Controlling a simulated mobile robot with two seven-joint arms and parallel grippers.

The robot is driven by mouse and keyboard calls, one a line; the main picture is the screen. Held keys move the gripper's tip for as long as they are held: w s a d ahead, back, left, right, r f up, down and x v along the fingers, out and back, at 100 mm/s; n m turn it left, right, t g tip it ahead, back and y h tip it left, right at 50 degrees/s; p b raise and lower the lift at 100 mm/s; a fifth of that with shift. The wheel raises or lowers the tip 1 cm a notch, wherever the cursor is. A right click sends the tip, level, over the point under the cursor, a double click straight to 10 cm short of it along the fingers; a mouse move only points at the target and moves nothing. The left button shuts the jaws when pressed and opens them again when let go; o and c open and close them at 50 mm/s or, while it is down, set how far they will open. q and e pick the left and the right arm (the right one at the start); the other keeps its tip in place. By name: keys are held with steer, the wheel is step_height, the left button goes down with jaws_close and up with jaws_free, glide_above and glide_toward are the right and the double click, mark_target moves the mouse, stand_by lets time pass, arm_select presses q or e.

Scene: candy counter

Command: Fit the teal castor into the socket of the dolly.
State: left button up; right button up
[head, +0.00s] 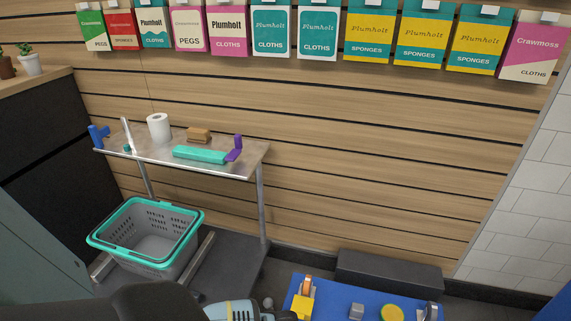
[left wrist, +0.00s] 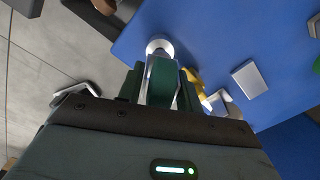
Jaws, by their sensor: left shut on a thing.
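My left gripper (left wrist: 160,88) is shut on a dark green-teal wheel with pale metal beside it, which I take as the teal castor (left wrist: 162,82). A round silver-white end (left wrist: 158,46) shows just past the fingertips. The castor is over the edge of a blue surface (left wrist: 205,30), also at the bottom of the head view (head: 330,294). I cannot tell whether this surface is the dolly's deck or a table, nor whether the castor touches it. No socket is clearly visible. My right gripper is not in view.
On the blue surface are an orange-and-yellow piece (head: 302,297), a grey block (head: 356,311), a yellow-green disc (head: 392,312) and a metal bracket (head: 430,311). A steel trolley (head: 240,170) and a teal-rimmed basket (head: 165,262) stand left. A dark box (head: 388,272) lies behind.

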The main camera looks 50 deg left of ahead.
arm_select(q)
steer(key=shift+f, duration=0.3)
steer(key=shift+f+b, duration=0.25)
steer(key=shift+b, duration=0.1)
steer(key=shift+f, duration=0.2)
steer(key=shift+f+b, duration=0.35)
steer(key=shift+f+b, duration=0.35)
steer(key=shift+f, duration=0.2)
steer(key=o, duration=1.1)
steer(key=shift+r, duration=0.1)
